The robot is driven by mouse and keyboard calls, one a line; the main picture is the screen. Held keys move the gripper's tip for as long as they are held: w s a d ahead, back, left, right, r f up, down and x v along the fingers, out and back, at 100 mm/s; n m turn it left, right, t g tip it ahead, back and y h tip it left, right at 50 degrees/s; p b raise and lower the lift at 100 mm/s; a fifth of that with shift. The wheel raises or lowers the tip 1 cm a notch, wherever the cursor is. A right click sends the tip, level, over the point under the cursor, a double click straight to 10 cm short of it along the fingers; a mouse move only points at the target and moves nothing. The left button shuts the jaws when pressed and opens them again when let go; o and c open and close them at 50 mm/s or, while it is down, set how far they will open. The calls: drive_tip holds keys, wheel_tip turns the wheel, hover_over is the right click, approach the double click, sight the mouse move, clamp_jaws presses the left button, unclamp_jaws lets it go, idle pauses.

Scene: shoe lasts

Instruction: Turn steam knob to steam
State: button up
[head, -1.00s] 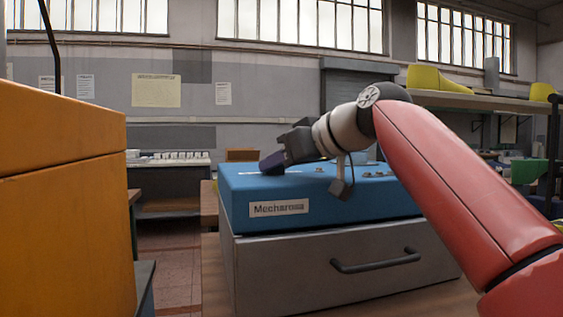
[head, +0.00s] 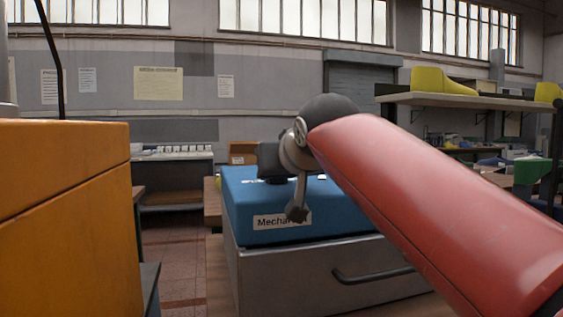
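The blue-topped machine (head: 245,213) has a grey metal front with a dark drawer handle (head: 372,274) and a white label (head: 268,222), partly covered by a dark part hanging from my wrist. I cannot make out a steam knob; my gripper and red arm cover much of the top.
A large orange cabinet (head: 66,215) stands close on the left. A shelf (head: 455,100) with yellow items is at the right back. A bench (head: 180,172) stands by the back wall. Tiled floor (head: 168,262) shows between the orange cabinet and the machine.

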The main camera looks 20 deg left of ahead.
drive_tip(key=shift+m+h, duration=0.3)
drive_tip(key=o, duration=1)
drive_tip(key=v, duration=0.7)
drive_tip(key=shift+s+d+b, duration=0.2)
drive_tip(key=shift+s+b, duration=0.1)
drive_tip(key=shift+s, duration=0.1)
